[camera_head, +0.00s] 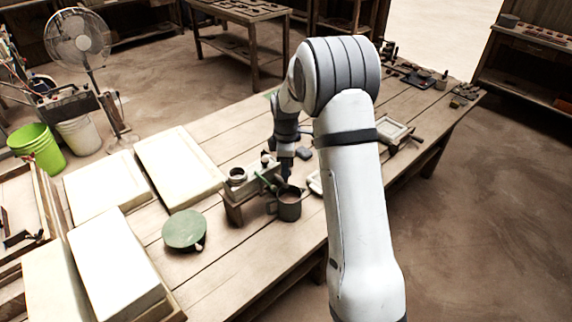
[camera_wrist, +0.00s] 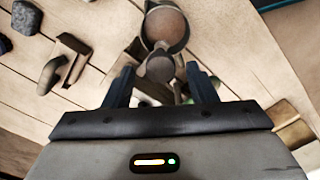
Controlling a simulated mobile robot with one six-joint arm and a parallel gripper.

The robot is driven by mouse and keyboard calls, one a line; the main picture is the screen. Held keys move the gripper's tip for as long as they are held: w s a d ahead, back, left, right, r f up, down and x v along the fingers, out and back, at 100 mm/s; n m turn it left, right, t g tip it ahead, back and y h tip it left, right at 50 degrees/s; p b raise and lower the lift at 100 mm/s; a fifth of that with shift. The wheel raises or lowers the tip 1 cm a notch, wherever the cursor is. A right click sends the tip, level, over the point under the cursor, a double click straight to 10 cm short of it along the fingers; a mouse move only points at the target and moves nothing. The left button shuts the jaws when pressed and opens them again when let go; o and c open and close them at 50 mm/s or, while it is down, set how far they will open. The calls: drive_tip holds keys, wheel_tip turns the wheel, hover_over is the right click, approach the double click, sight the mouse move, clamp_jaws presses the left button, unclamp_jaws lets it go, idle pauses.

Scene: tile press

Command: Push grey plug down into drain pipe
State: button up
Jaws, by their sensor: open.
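My gripper (camera_head: 286,172) points down over the wooden bench, beside a small wooden stand and a dark grey mug-like vessel (camera_head: 290,208). In the wrist view my gripper (camera_wrist: 163,76) is open, with its two dark fingers apart. A small rounded grey-brown piece (camera_wrist: 160,68) shows between the fingertips and may be the grey plug. Just beyond it is the round vessel (camera_wrist: 167,28) with a brown inside. I cannot tell whether the piece touches the vessel or a finger. I cannot make out the drain pipe for certain; my gripper hides part of this spot.
The wooden stand (camera_head: 233,212) holds a pale ring-shaped jar (camera_head: 237,176) and a green stick. A green disc (camera_head: 184,230) lies on the bench at front left. Pale slabs (camera_head: 178,165) cover the left side. Small tools crowd the far end. The front planks are clear.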

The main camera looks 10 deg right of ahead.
drive_tip(key=shift+f, duration=0.5)
drive_tip(key=shift+c, duration=0.3)
clamp_jaws()
